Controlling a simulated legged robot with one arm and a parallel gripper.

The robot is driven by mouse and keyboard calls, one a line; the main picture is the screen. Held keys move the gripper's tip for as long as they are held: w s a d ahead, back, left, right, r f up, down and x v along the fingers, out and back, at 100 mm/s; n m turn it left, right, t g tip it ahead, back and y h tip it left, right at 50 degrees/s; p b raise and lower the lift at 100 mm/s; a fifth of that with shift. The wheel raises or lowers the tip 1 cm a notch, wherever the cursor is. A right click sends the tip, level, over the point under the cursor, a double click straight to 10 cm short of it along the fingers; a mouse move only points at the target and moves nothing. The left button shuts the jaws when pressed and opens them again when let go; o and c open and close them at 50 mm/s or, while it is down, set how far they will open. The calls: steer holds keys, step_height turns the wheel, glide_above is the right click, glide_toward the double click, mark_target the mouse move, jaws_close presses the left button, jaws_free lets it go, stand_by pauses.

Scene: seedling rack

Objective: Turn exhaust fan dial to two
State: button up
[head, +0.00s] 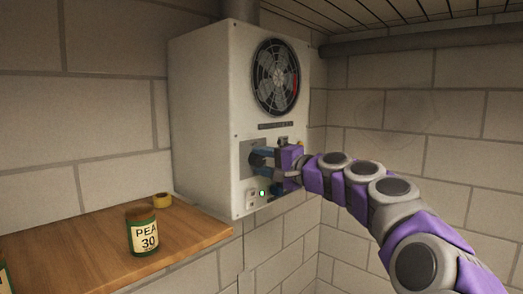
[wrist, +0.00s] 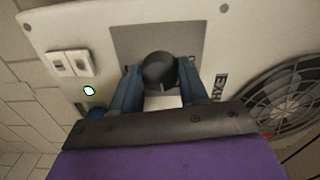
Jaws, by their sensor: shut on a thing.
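The exhaust fan unit (head: 205,120) is a white box on the wall with a round black fan grille (head: 277,77). Its dial (wrist: 159,71) is a dark round knob on a grey plate (wrist: 122,44), seen in the wrist view. My gripper (head: 262,158) reaches the plate from the right in the head view. In the wrist view its two blue fingers (wrist: 158,82) are on either side of the dial, shut on it. The gripper hides most of the plate's markings, so the dial's setting cannot be read. In the head view the dial is hidden behind the fingers.
Brick walls stand behind; a pipe (head: 420,38) runs along the top.

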steer(key=m+p, duration=0.3)
steer(key=shift+m, duration=0.3)
steer(key=shift+w+f+m+p, duration=0.1)
steer(key=shift+f+m+p, duration=0.1)
steer(key=shift+m, duration=0.7)
steer(key=shift+f+m+p, duration=0.1)
steer(key=shift+m+p, duration=0.1)
steer(key=shift+m, duration=0.7)
steer(key=o, duration=0.7)
steer(key=shift+c, duration=0.2)
steer(key=o, duration=0.4)
steer(key=shift+d+r, duration=0.1)
steer(key=shift+d, duration=0.05)
steer(key=shift+r, duration=0.1)
steer(key=b+v, duration=0.3)
steer(key=v, duration=1.4)
steer(key=shift+d, duration=0.25)
